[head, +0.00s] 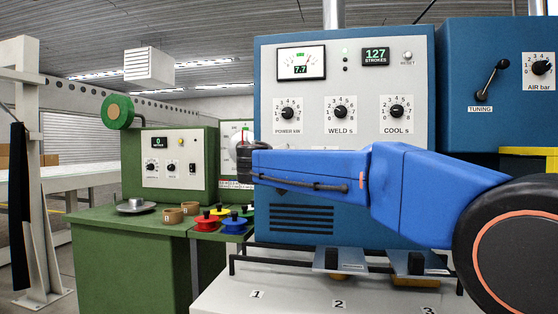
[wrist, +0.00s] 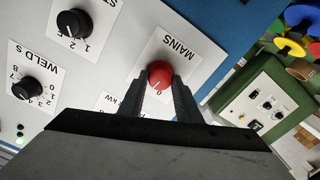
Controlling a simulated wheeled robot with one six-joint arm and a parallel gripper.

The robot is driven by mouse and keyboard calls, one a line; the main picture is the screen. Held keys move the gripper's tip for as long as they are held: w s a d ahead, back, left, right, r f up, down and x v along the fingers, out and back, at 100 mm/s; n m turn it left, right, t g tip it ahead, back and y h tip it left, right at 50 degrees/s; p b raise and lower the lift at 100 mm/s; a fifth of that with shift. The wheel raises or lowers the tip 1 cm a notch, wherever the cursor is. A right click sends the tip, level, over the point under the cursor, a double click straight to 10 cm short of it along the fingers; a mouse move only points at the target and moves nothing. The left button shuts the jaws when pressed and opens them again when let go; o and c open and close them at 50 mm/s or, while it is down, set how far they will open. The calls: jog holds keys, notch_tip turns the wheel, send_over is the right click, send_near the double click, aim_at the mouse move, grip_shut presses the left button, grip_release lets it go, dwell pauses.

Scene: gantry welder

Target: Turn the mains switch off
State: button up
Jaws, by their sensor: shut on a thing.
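The mains switch is a round red knob (wrist: 160,70) on a white plate marked MAINS in the wrist view. A 0 mark shows close by it, between the fingers; I cannot tell which way the knob points. My gripper (wrist: 160,86) is shut on the knob, with one dark finger on each side. In the head view my gripper (head: 243,158) is at the left edge of the blue welder cabinet (head: 345,215), small and partly hidden by my blue arm. The switch cannot be made out clearly there.
POWER (head: 287,114), WELD (head: 340,112) and COOL (head: 396,111) dials sit on the welder's pale panel. A green bench (head: 130,250) with coloured spools (head: 206,222) stands left. Clamps and a numbered table lie below my arm.

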jog(key=shift+a+f+n, duration=0.1)
jog(key=shift+a+n, duration=0.05)
jog(key=shift+n, duration=3.65)
jog(key=o, duration=1.1)
jog(key=shift+c, duration=0.2)
jog(key=v, duration=1.7)
jog(key=shift+s, duration=0.2)
jog(key=shift+a, duration=0.1)
